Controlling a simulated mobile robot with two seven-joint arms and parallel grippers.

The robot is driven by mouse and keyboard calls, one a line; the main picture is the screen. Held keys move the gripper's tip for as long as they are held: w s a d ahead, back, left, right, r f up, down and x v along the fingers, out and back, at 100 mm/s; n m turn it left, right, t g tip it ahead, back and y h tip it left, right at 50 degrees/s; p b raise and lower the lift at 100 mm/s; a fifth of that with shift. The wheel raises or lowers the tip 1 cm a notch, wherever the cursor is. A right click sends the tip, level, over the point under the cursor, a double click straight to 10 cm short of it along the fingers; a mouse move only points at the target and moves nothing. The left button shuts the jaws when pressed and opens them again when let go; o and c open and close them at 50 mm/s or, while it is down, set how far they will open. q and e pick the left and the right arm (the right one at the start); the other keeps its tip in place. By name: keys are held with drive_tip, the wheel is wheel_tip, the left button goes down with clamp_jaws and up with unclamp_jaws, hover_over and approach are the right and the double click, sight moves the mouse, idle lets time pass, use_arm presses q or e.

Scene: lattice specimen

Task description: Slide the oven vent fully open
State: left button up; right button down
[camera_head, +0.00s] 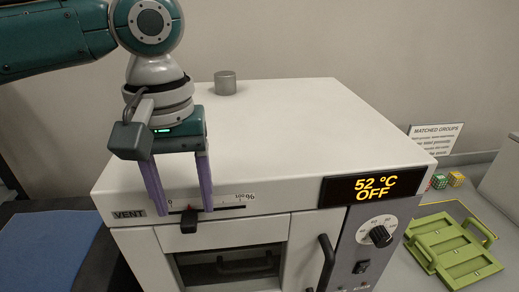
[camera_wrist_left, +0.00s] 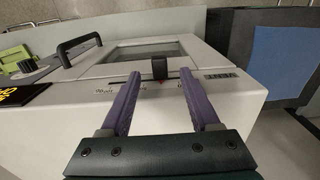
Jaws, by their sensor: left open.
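The oven (camera_head: 290,130) is a white box with a vent slider on its front top edge, beside a VENT label (camera_head: 128,214). In the left wrist view the knob (camera_wrist_left: 160,67) shows between the fingertips of the gripper (camera_wrist_left: 160,76), with gaps on both sides. I cannot tell whether the fingers touch the front panel.
The display (camera_head: 375,187) reads 52 °C OFF. A dial (camera_head: 380,235) and a black door handle (camera_head: 326,262) are to the right. A grey cylinder (camera_head: 225,83) stands on the oven top. A green rack (camera_head: 452,247) lies at right, a blue mat (camera_head: 45,250) at left.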

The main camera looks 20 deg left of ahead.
sight(189, 221)
use_arm(q)
drive_tip(key=shift+f, duration=1.3)
clamp_jaws()
